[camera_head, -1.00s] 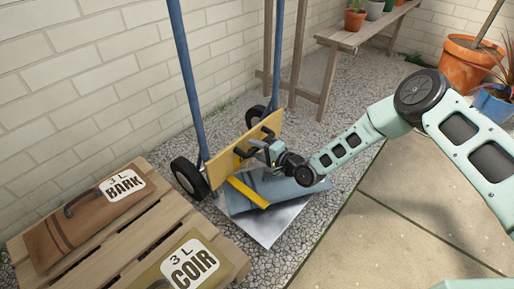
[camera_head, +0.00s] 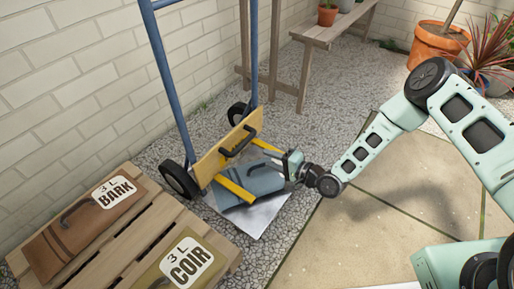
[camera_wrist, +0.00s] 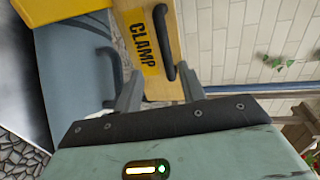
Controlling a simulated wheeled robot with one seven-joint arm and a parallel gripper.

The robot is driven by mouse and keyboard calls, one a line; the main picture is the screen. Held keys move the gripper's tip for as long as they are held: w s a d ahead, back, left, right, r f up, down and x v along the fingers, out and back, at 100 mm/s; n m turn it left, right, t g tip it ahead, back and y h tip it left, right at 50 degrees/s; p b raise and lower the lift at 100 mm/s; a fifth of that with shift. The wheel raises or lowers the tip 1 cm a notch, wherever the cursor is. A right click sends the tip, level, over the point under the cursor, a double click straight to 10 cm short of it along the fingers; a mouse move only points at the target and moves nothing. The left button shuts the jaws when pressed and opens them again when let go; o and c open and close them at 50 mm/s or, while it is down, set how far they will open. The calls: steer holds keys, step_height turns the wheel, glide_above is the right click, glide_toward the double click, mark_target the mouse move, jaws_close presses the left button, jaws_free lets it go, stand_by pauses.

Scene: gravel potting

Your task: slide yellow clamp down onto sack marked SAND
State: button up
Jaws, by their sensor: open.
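The yellow clamp (camera_head: 222,156) is a board across the blue poles of a hand truck, with a black handle (camera_head: 240,141) and yellow arms (camera_head: 235,189) reaching over a blue-grey sack (camera_head: 256,184). In the wrist view, the clamp (camera_wrist: 142,38) reads CLAMP and the sack (camera_wrist: 75,75) lies to its left. I cannot tell whether the arms press on the sack. No SAND marking shows on the sack. My gripper (camera_head: 282,158) is open and empty, to the right of the clamp handle and above the sack. In the wrist view, its fingers (camera_wrist: 158,90) are apart, with the handle beyond them.
The sack lies on the truck's metal plate (camera_head: 268,214). A wooden pallet (camera_head: 108,255) at left bears the BARK sack (camera_head: 70,238) and COIR sack (camera_head: 190,262). A bench (camera_head: 315,38) stands behind, with potted plants to its right. Gravel and clear paving lie at right.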

steer(key=shift+p+v, duration=0.45)
steer(key=shift+v, duration=1.5)
steer(key=s+a+r+n+g+h+p, duration=0.1)
steer(key=s+r+n+g+h+p, duration=0.3)
steer(key=r, duration=0.6)
steer(key=w+a+r+n+g+h+b, duration=0.1)
steer(key=r+n+g+h, duration=0.1)
steer(key=r+n, duration=0.55)
steer(key=s+d+r+n+g+h+p, duration=0.2)
steer(key=s+d+r+h, duration=0.1)
steer(key=s+r, duration=0.85)
steer(key=s+d+r+n+g+h+p, duration=0.1)
steer(key=s+d+r+n+h+p, duration=0.15)
steer(key=s+r, duration=0.9)
step_height(320, 180, up, 37)
steer(key=s+p, duration=0.1)
steer(key=p, duration=3.6)
steer(key=shift+s+d+m+g, duration=0.3)
steer(key=shift+s+d+m, duration=0.05)
steer(key=shift+m, duration=0.05)
